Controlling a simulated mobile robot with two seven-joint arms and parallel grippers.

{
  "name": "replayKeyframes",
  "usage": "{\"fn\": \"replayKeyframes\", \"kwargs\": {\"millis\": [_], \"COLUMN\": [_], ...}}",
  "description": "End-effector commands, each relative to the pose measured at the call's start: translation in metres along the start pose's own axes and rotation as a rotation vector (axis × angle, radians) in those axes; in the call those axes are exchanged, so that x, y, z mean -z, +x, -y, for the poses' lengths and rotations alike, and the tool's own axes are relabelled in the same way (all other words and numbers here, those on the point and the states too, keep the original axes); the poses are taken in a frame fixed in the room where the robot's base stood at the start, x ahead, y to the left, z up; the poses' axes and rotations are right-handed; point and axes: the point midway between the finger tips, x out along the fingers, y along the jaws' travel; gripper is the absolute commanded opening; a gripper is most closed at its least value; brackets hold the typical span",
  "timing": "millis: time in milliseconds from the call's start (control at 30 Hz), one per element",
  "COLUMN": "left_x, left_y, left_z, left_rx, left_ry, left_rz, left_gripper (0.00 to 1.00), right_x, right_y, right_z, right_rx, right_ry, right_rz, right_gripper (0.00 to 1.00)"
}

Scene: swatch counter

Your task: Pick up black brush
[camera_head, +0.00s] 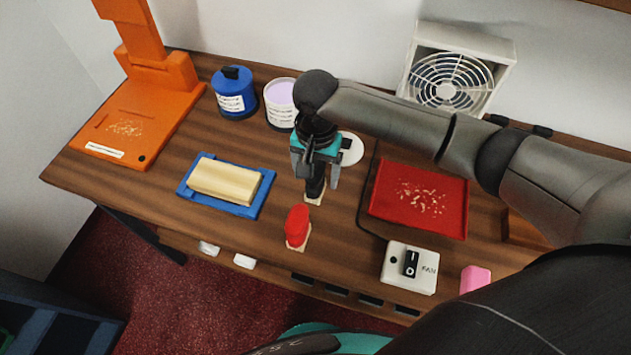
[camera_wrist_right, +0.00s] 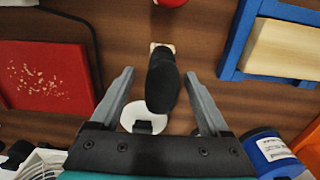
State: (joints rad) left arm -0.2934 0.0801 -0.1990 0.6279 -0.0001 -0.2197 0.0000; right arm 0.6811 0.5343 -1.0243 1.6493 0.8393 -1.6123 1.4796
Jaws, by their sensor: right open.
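The black brush (camera_head: 315,185) stands on the wooden counter with a pale beige end at its foot. In the right wrist view the black brush (camera_wrist_right: 163,82) shows between the fingers, its beige end (camera_wrist_right: 162,46) beyond them. My right gripper (camera_head: 316,176) is above the brush, pointing down, with its fingers apart on either side of it. The right wrist view shows the open fingers (camera_wrist_right: 160,76) with gaps on both sides of the black part. My left gripper is out of view.
A red brush (camera_head: 297,222) stands in front of the black one. A blue tray (camera_head: 247,210) with a pale block lies left, a red tray (camera_head: 448,228) right. Behind are a white round piece (camera_head: 352,150), a white tub (camera_head: 280,115) and a blue jar (camera_head: 236,103). A switch box (camera_head: 420,282) sits front right.

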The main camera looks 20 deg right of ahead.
Motion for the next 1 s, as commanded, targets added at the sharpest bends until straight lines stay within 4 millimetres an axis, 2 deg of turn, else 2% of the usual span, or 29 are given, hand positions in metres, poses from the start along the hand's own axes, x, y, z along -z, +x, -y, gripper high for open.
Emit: {"fn": "replayKeyframes", "kwargs": {"millis": [33, 200, 500, 1000], "left_x": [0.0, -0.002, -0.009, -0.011], "left_y": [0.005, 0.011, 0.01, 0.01], "left_z": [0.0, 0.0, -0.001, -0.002], "left_rx": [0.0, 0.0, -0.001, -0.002], "left_ry": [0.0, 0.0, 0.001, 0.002], "left_rz": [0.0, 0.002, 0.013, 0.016], "left_gripper": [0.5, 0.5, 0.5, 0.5], "right_x": [0.001, 0.001, 0.001, 0.001], "right_y": [0.011, 0.033, 0.037, 0.036], "right_z": [0.001, 0.001, 0.001, 0.001], "right_rx": [-0.003, -0.002, 0.0, 0.0], "right_ry": [0.0, -0.002, -0.002, -0.002], "right_rz": [0.001, 0.0, -0.001, -0.001], "right_gripper": [0.8, 0.8, 0.8, 0.25]}}
